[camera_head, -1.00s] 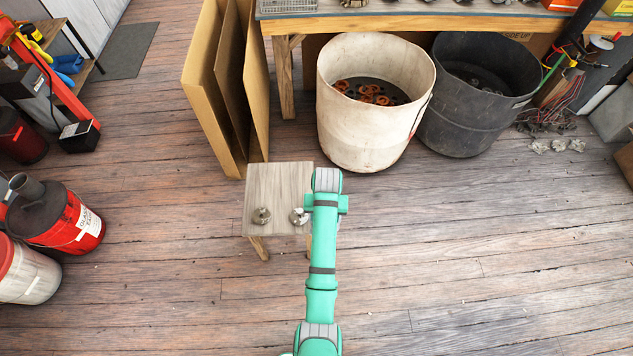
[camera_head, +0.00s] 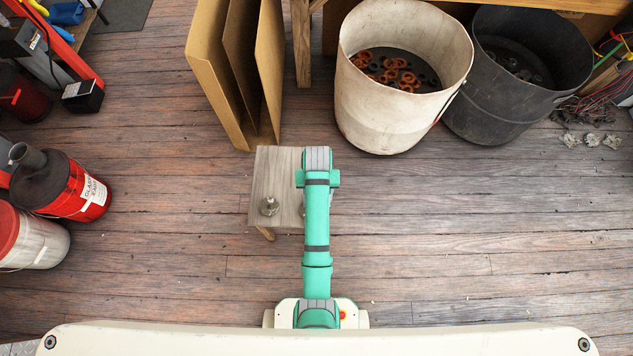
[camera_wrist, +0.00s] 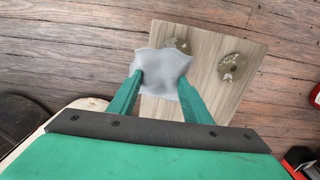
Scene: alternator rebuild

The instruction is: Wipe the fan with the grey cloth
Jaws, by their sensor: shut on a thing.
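My gripper (camera_wrist: 161,80) is shut on the grey cloth (camera_wrist: 162,67), which hangs flat and crumpled between the green fingertips. Two round metal parts sit apart on a small wooden stool (camera_head: 270,170). In the wrist view, one part (camera_wrist: 177,44) lies just behind the cloth, which partly covers it; I cannot tell whether they touch. The other part (camera_wrist: 232,68) is clear to the right. I cannot tell for sure which is the fan. In the head view, the left part (camera_head: 269,206) is plain, while my arm hides most of the right one, the gripper and the cloth.
Cardboard sheets (camera_head: 232,70) stand behind the stool. A white bin (camera_head: 385,115) with copper-coloured rings and a black bin (camera_head: 505,110) stand at the back right. A red bucket (camera_head: 85,190) and a white bucket (camera_head: 35,240) stand at left. Floor right of my arm is clear.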

